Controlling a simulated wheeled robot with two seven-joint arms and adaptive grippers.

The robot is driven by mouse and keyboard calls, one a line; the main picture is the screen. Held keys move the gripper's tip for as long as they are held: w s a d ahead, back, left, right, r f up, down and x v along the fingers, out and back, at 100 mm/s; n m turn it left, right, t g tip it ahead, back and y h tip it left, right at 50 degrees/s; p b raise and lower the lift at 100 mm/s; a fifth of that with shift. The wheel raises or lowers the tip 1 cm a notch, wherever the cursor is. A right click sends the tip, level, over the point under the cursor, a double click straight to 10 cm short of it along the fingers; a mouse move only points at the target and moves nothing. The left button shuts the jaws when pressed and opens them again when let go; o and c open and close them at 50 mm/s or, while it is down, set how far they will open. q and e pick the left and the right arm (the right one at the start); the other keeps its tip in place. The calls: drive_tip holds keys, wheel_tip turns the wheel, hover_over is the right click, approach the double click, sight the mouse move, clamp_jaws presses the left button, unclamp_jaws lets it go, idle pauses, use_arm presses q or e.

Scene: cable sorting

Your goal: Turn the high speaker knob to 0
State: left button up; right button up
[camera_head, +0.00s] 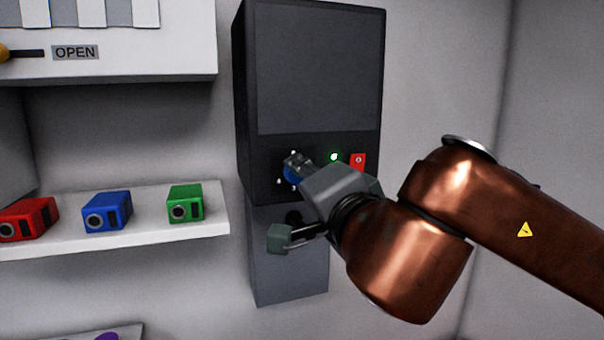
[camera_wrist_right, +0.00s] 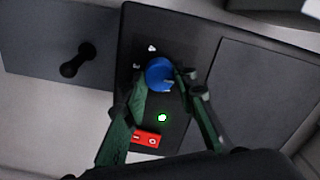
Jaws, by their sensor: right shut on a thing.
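The high speaker is a dark box (camera_head: 318,68) on the wall, with a blue knob (camera_head: 292,174) on its lower panel. My right gripper (camera_head: 296,166) is at the knob and covers part of it. In the right wrist view the blue knob (camera_wrist_right: 159,74) sits between the two fingers of my right gripper (camera_wrist_right: 160,82), which is shut on it. Small white marks stand around the knob; which one it points at is not readable. My left gripper is not in view.
A green light (camera_head: 334,157) is lit beside a red switch (camera_head: 358,161) on the panel. A grey box (camera_head: 290,270) is below the speaker. A white shelf (camera_head: 150,227) at left holds red (camera_head: 28,219), blue (camera_head: 107,211) and green (camera_head: 186,203) devices.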

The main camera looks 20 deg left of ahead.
drive_tip(key=shift+n, duration=0.4)
drive_tip(key=o, duration=1.2)
drive_tip(key=shift+c, duration=0.2)
drive_tip(key=v, duration=1.2)
